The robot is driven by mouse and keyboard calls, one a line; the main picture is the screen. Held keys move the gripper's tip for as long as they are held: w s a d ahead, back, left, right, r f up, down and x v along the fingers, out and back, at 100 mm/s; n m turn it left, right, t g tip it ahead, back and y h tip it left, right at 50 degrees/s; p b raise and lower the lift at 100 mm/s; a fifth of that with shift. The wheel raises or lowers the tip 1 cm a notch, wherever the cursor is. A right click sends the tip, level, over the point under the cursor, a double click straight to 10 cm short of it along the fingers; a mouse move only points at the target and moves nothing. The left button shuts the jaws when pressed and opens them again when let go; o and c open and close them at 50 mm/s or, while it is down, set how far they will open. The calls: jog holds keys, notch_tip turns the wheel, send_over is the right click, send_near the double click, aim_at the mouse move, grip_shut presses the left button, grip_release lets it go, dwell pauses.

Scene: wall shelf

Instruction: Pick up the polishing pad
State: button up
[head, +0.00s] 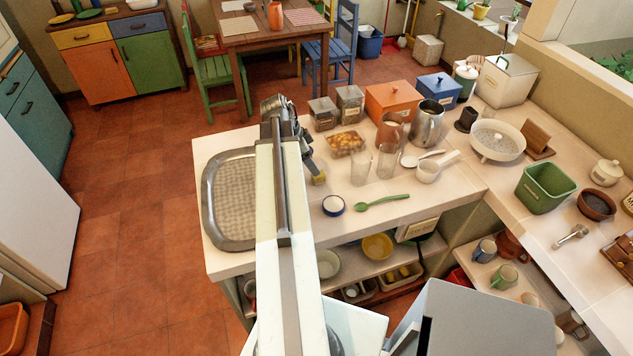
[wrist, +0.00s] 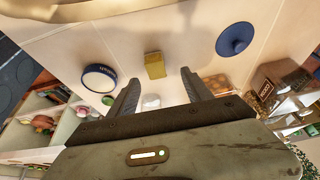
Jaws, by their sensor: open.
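A blue disc with a raised knob (wrist: 235,40), which looks like the polishing pad, lies on the pale counter at upper right in the wrist view. I cannot pick it out in the head view, where my arm covers part of the counter. A small yellow block (wrist: 155,66) lies ahead of my gripper (wrist: 161,76), between its fingers in the picture; the block also shows in the head view (head: 319,179). A round dark-blue tin with a white top (wrist: 99,78) is to the left; the head view shows it too (head: 333,205). My gripper is open and empty.
A green spoon (head: 382,202), clear glasses (head: 361,164) and a tray of brown food (head: 345,143) stand right of my gripper. A metal-rimmed tray (head: 212,208) lies to the left. Jars, canisters and a steel pitcher (head: 427,123) line the back.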

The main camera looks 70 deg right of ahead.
aim_at(318, 178)
jog(key=b+x, duration=0.4)
jog(key=x, duration=0.1)
jog(key=shift+s+a+f+b, duration=0.25)
jog(key=shift+b, duration=0.15)
jog(key=shift+r, duration=0.2)
grip_shut()
